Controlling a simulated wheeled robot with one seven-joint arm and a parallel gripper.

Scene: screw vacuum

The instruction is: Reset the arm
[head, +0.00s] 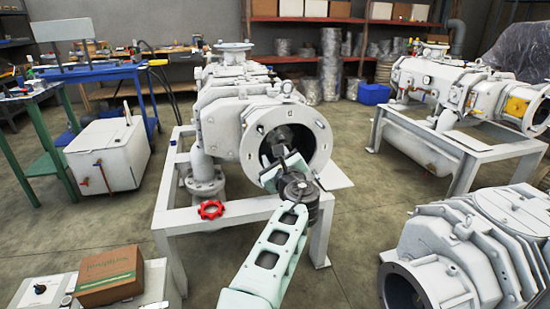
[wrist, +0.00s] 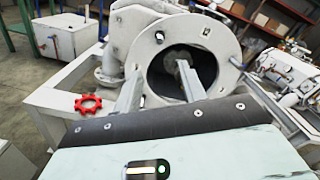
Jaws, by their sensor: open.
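My arm reaches up from the bottom of the head view. My gripper (head: 284,166) is at the round flanged opening of the grey-white screw vacuum pump (head: 222,127). In the wrist view my gripper (wrist: 160,86) has its two fingers spread apart, pointing at the opening, with nothing between them. The pump's flange ring (wrist: 218,40) surrounds a dark bore with a shaft-like part inside. Whether the fingertips are inside the opening or just before it, I cannot tell. A red handwheel (head: 211,216) lies on the pump's frame, left of my gripper; it also shows in the wrist view (wrist: 88,110).
The pump stands on a pale metal frame (head: 245,209). A second pump (head: 430,82) stands at the right, and a large grey machine (head: 440,235) is at the lower right. A cardboard box (head: 108,275) is at the lower left. Open floor (head: 365,220) lies between the machines.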

